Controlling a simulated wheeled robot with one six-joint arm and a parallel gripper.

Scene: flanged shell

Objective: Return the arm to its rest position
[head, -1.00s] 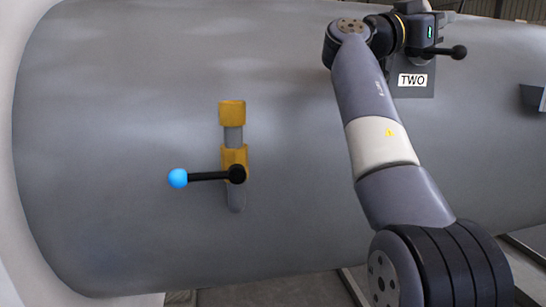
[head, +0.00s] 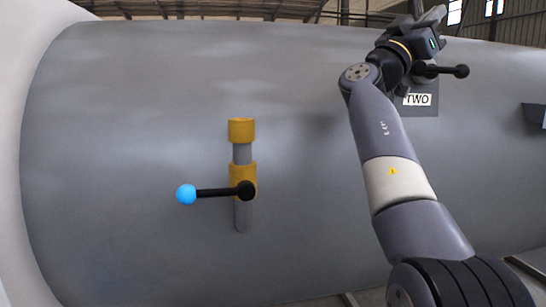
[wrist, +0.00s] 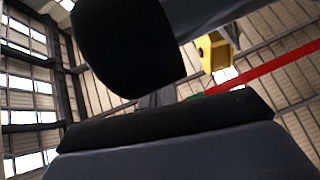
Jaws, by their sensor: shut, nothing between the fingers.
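My arm (head: 400,180) reaches up from the lower right in the head view. My gripper (head: 437,16) is at its upper end, shut and empty, raised in front of the upper edge of the grey shell (head: 130,130). Just below the gripper, a black lever with a ball knob (head: 461,71) sticks out to the right above a plate marked TWO (head: 417,100). The lever's mount is partly hidden by my arm.
A yellow-collared latch (head: 242,130) on the shell carries a black lever with a blue ball (head: 186,194) pointing left. A dark bracket (head: 535,116) sits at the right edge. A yellow box (wrist: 213,52) and red beam (wrist: 275,69) are overhead.

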